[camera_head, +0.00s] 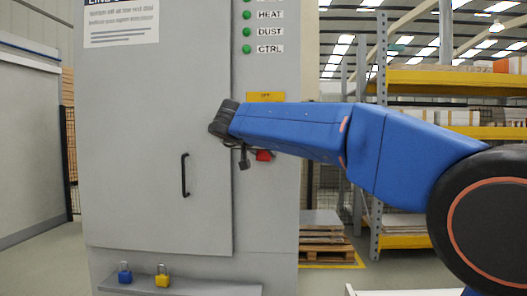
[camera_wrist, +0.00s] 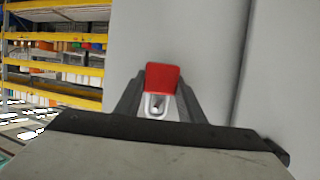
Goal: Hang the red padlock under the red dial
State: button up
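The red padlock (camera_wrist: 163,76) is between the two fingers of my gripper (camera_wrist: 161,88) in the wrist view, with a finger against each side. Its pale shackle points down in that picture, which appears upside down. My fingers are hidden behind the arm there.
The grey cabinet (camera_head: 150,200) has a black door handle (camera_head: 185,175) and several green lamps. A blue padlock (camera_head: 125,273) and a yellow padlock (camera_head: 162,276) stand on a low ledge (camera_head: 215,289). Shelving (camera_head: 440,78) and a pallet (camera_head: 323,236) stand behind at the right.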

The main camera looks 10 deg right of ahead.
jog(key=shift+o, duration=0.5)
jog(key=shift+a+r, duration=0.15)
jog(key=shift+a, duration=0.05)
jog(key=shift+o, duration=0.4)
jog(key=v, duration=1.7)
jog(key=w+d+r+t, duration=0.2)
jog(key=d+r+t, duration=0.3)
jog(key=r+t, duration=0.1)
jog(key=s+f+n+g+y, duration=0.2)
jog(key=s+f+n+y, duration=0.15)
jog(key=f, duration=0.65)
jog(key=s+f+n+g+y, duration=0.1)
jog(key=s+f+n+y, duration=0.3)
jog(key=f, duration=0.5)
jog(key=s+f+n+g+y, duration=0.25)
jog(key=s+f+y, duration=0.25)
jog(key=f, duration=0.5)
jog(key=s+d+f+m+g+h, duration=0.1)
jog(key=s+d+f+g+h, duration=0.1)
jog(key=s+d+f, duration=0.3)
jog(key=s+d+f+m+g+h, duration=0.2)
jog(key=s+d+f+g, duration=0.3)
jog(key=s+f, duration=0.9)
notch_tip(320, 180, down, 6)
jog(key=shift+s+d+r+h, duration=0.2)
jog(key=shift+d+h, duration=0.25)
jog(key=shift+d, duration=0.3)
